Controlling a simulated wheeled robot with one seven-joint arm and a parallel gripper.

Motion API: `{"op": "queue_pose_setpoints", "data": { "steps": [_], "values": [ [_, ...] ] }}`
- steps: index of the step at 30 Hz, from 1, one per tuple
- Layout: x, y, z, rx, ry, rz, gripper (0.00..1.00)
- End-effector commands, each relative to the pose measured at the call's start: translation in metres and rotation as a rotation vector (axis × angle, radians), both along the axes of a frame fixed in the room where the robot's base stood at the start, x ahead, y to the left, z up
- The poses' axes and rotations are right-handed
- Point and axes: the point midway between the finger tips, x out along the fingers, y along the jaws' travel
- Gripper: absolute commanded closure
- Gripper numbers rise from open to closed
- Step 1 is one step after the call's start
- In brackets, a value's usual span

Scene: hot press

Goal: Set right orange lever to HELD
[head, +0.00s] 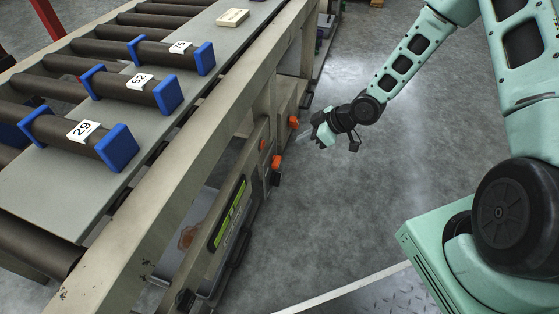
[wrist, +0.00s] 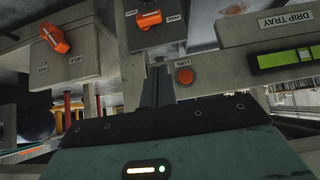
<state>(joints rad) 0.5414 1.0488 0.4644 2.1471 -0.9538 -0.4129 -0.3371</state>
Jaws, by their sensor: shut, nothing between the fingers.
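Two orange levers are on grey boxes along the conveyor's side. In the wrist view, one lever (wrist: 54,38) is at the left, slanting down to the right, with small labels below it. The other lever (wrist: 149,20) is at the top centre, lying nearly level between small labels. Both show in the head view, one farther lever (head: 293,120) and one nearer lever (head: 276,161). My gripper (head: 305,134) is beside the conveyor, near the levers. Its fingers (wrist: 159,72) are shut and empty, below the top-centre lever in the wrist view. I cannot tell whether they touch the box.
A round orange button (wrist: 185,76) is just right of my fingers. A drip tray label (wrist: 286,19) and a green display (wrist: 285,58) are farther right. Rollers with blue ends (head: 118,148) lie on the conveyor. The grey floor (head: 330,220) beside it is clear.

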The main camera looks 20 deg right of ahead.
Motion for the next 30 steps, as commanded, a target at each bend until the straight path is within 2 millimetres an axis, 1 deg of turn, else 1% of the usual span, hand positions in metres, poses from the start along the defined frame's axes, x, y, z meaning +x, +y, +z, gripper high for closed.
{"op": "queue_pose_setpoints", "data": {
  "steps": [1, 3, 13, 17, 20, 23, 30],
  "values": [
    [0.001, -0.001, -0.006, 0.006, -0.005, -0.001, 1.0],
    [0.001, -0.002, -0.008, 0.011, -0.01, 0.0, 1.0],
    [0.001, -0.002, -0.008, 0.012, -0.011, 0.0, 1.0],
    [0.003, 0.001, -0.013, 0.012, -0.011, 0.0, 1.0],
    [0.007, 0.008, -0.024, 0.012, -0.011, 0.001, 1.0],
    [0.015, 0.018, -0.038, 0.013, -0.012, 0.002, 1.0],
    [0.036, 0.047, -0.075, 0.012, -0.011, 0.002, 1.0]
  ]
}}
